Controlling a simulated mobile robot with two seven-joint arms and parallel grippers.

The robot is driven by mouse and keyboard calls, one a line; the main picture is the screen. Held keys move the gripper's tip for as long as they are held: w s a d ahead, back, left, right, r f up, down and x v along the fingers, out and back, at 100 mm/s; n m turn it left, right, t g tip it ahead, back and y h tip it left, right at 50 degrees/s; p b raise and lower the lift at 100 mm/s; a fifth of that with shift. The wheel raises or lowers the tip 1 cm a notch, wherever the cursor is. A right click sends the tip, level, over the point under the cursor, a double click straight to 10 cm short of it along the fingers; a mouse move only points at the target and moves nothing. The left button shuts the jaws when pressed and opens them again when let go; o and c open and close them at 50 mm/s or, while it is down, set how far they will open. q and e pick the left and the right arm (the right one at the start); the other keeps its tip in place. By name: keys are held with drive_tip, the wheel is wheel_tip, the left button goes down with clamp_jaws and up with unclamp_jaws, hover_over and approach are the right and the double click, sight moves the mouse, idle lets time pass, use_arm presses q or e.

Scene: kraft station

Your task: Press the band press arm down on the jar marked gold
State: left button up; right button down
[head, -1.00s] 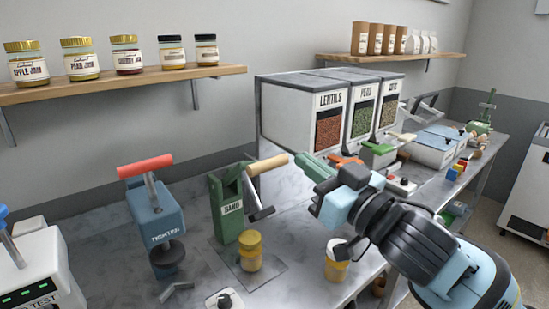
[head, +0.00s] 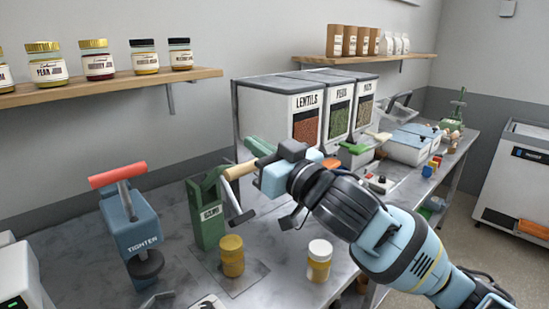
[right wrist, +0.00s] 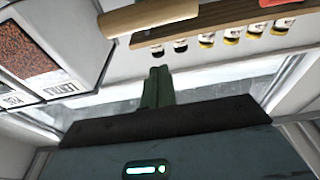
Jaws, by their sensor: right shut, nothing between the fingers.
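The green band press (head: 208,213) stands on the counter. Its arm is raised and ends in a pale wooden handle (head: 240,170), which also shows at the top of the right wrist view (right wrist: 150,16). A jar with a gold-coloured lid (head: 232,257) stands upright below the arm on the press's base plate; I cannot read any mark on it. My right gripper (head: 259,147) is shut and empty, its green fingers close to the handle's upper right end. They also show in the right wrist view (right wrist: 157,85). I cannot tell if they touch the handle. My left gripper is out of view.
A white-lidded jar (head: 319,262) stands to the right of the press. The blue tighter press (head: 131,225) with a red handle is to the left. Lentils, peas and another bin (head: 292,107) stand behind. A wooden shelf (head: 110,87) of jars hangs on the wall.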

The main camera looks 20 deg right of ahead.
drive_tip(key=shift+w+a+f, duration=0.1)
drive_tip(key=shift+w+f, duration=0.2)
drive_tip(key=shift+f, duration=0.3)
drive_tip(key=shift+w+a+f, duration=0.1)
drive_tip(key=shift+w+f, duration=0.15)
drive_tip(key=shift+f, duration=0.3)
drive_tip(key=shift+w+a+f, duration=0.1)
drive_tip(key=shift+w+f, duration=0.2)
drive_tip(key=shift+f, duration=0.3)
